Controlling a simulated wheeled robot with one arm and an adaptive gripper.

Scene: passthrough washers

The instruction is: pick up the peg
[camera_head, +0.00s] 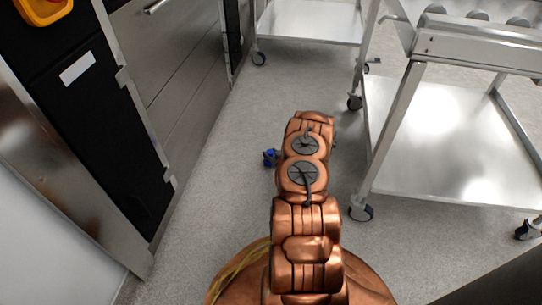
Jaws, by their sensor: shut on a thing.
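My copper-coloured arm (305,215) reaches forward from the bottom centre over the floor. Its far links hide what lies behind and below them, and I cannot make out my gripper or its fingers. A small dark blue piece (270,157) shows just left of the arm's far part. I cannot tell whether it is a separate thing or part of my arm's end. No peg can be made out for certain.
A metal cart (440,150) with a low shelf stands at the right, several grey rounded things on its top. Another cart (310,22) stands at the back. Steel cabinets (175,65) line the left. Grey floor (215,165) between them is clear.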

